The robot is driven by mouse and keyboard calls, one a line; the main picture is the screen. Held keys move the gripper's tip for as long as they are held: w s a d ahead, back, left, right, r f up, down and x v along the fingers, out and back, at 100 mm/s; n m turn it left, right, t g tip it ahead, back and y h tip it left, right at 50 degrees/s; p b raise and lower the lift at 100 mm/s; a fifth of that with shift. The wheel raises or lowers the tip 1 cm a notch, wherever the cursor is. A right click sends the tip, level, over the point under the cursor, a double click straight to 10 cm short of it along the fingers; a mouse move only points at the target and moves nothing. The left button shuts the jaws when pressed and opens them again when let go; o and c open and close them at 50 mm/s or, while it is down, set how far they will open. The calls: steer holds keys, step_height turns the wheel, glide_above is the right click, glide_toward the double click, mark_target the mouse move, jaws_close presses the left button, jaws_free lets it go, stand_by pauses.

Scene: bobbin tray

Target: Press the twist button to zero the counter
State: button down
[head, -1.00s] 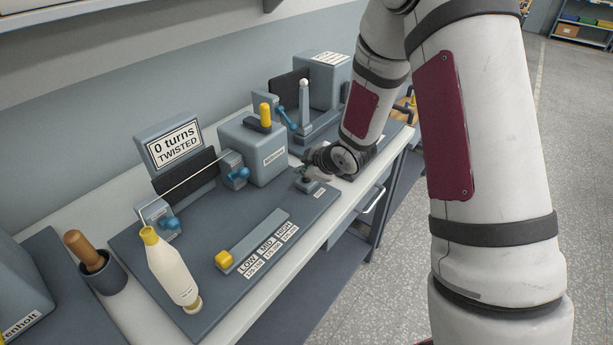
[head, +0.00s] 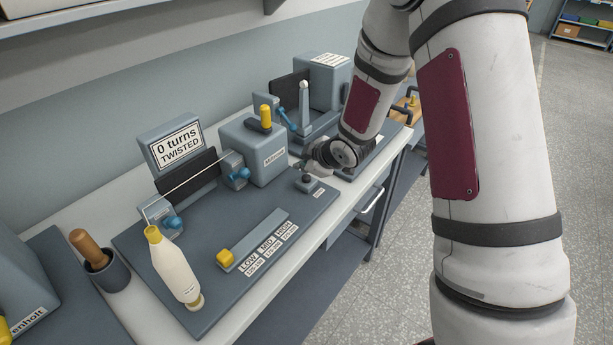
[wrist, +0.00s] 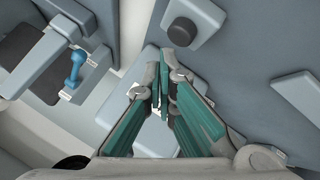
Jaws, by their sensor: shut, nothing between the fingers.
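The twist button (head: 307,180) is a dark round knob on a small grey block at the near right corner of the grey tester board. In the wrist view the button (wrist: 182,31) shows above my fingertips, uncovered and apart from them. My gripper (head: 299,166) is just above and behind the button in the head view. In the wrist view my gripper (wrist: 158,95) has its green-padded fingers together, with nothing held. The counter display (head: 176,143) reads "0 turns TWISTED".
A grey motor box (head: 253,150) with a yellow handle stands behind the button. A wooden-handled tool stands in a dark cup (head: 109,272).

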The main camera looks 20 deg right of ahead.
mark_target(304, 178)
steer(key=shift+s+r+p, duration=0.1)
steer(key=shift+r+p, duration=1.2)
steer(key=shift+r, duration=1.2)
